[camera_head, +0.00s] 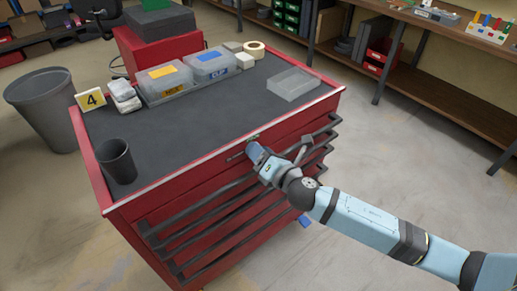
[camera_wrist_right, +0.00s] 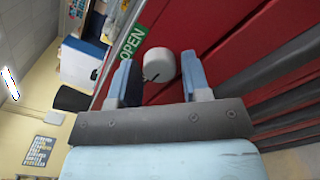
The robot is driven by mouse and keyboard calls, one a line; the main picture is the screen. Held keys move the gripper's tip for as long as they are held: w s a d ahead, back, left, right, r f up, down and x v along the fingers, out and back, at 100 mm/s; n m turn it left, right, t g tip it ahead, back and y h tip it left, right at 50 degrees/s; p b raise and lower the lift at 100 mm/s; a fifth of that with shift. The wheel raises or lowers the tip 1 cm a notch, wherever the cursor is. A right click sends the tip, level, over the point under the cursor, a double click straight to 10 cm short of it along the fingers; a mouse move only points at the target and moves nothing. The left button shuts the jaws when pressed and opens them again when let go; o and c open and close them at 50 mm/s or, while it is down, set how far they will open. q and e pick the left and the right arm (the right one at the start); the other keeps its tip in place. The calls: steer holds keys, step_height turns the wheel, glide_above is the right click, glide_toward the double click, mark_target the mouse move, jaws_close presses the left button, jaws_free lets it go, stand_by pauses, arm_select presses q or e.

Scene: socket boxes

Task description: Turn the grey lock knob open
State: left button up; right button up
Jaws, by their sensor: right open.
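The grey lock knob (camera_wrist_right: 160,65) sits on the red front of the tool cabinet (camera_wrist_right: 215,35), with a small black mark beside it. My right gripper (camera_wrist_right: 158,76) is open in the right wrist view, with one blue finger to each side of the knob. I cannot tell whether the fingers touch it. In the head view my right gripper (camera_head: 254,150) is at the cabinet's upper front edge and largely hides the knob. A green OPEN label (camera_wrist_right: 133,42) is next to the knob. My left gripper is not in view.
Dark drawer handles (camera_head: 205,205) stick out below the gripper. A grey bin (camera_head: 45,108) stands left. The floor at right is clear.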

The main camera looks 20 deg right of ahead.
steer(key=c, duration=0.7)
steer(key=shift+o, duration=0.2)
